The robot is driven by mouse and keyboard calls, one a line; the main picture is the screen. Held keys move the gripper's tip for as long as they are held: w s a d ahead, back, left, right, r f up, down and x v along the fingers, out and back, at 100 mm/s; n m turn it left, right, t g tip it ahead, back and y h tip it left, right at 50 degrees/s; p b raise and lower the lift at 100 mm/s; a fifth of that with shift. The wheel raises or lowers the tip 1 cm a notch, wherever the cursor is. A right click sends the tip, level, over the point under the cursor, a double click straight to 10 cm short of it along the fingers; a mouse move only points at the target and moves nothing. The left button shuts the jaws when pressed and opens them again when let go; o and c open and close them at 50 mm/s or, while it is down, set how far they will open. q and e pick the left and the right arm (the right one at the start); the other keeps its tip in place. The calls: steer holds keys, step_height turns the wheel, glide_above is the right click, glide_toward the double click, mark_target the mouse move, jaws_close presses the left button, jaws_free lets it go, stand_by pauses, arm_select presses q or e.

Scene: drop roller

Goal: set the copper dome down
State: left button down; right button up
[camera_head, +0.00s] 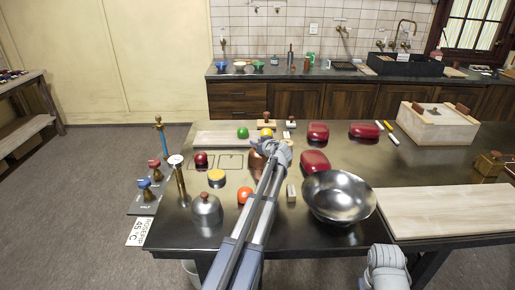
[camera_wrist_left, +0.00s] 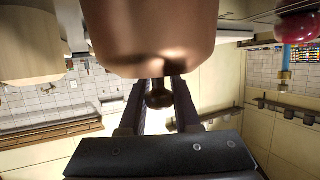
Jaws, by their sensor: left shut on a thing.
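The copper dome (camera_head: 256,163) is over the middle of the dark table, partly hidden behind my left gripper (camera_head: 274,153). In the left wrist view the dome's smooth copper body (camera_wrist_left: 150,35) fills the top, and its dark knob (camera_wrist_left: 158,96) sits between the two fingers of my left gripper (camera_wrist_left: 160,100). The gripper is shut on that knob. I cannot tell whether the dome's rim touches the table. A grey part of my right arm shows at the bottom right of the head view, but its fingers do not show.
A steel bowl (camera_head: 339,197) and red lidded dishes (camera_head: 315,162) stand right of the dome. A silver dome (camera_head: 206,208), an orange ball (camera_head: 245,195) and a yellow-topped tin (camera_head: 217,177) are to its left. A pale board (camera_head: 445,211) lies at right. Front-left tabletop is partly clear.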

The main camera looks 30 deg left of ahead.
arm_select(q)
steer(key=shift+r, duration=0.1)
steer(key=shift+f, duration=0.25)
steer(key=c, duration=0.6)
jaws_free()
steer(key=shift+r, duration=0.1)
steer(key=shift+r, duration=0.2)
steer(key=shift+p+v, duration=2.15)
steer(key=shift+v, duration=3.85)
